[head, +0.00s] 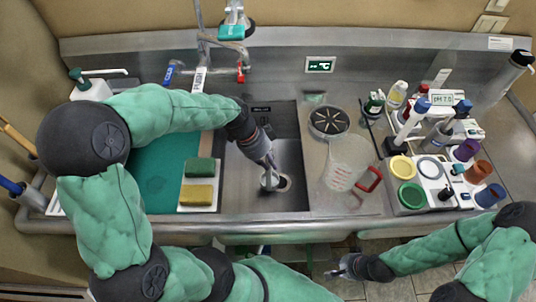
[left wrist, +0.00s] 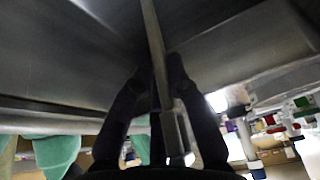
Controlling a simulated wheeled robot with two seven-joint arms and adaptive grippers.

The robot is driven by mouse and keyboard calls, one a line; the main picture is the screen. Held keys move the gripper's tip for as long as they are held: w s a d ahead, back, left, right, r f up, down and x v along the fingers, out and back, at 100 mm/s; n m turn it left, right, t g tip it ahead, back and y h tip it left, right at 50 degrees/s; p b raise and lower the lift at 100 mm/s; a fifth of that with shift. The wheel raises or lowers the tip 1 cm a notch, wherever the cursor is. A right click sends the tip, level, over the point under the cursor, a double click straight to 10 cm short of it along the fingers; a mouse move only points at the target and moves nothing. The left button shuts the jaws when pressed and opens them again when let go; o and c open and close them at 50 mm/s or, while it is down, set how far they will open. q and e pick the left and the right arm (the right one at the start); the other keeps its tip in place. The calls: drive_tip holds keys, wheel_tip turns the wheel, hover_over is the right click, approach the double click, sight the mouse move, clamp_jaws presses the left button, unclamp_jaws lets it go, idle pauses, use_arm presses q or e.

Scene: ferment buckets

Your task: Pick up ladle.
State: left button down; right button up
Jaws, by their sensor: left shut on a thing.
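My left gripper (head: 268,174) reaches down into the metal sink basin. In the left wrist view its two dark fingers (left wrist: 160,75) are shut on a long, thin metal handle, which I take to be the ladle (left wrist: 155,40). The handle runs up between the fingers toward the top of that view. The ladle's bowl is not clear in either view. My right gripper (head: 345,268) hangs in front of the counter's front edge, away from the sink; its finger opening is too small to read.
The sink (head: 240,190) has a drain below the left gripper. A sponge tray (head: 198,207) and green mat (head: 160,180) lie left. A clear measuring jug (head: 345,160) with a red handle stands right, near a rack of coloured lids (head: 410,205). Taps (head: 222,42) rise behind.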

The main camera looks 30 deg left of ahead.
sight(273, 149)
use_arm(q)
wheel_tip(273, 149, up, 10)
drive_tip(key=p, duration=0.3)
drive_tip(key=shift+r, duration=0.7)
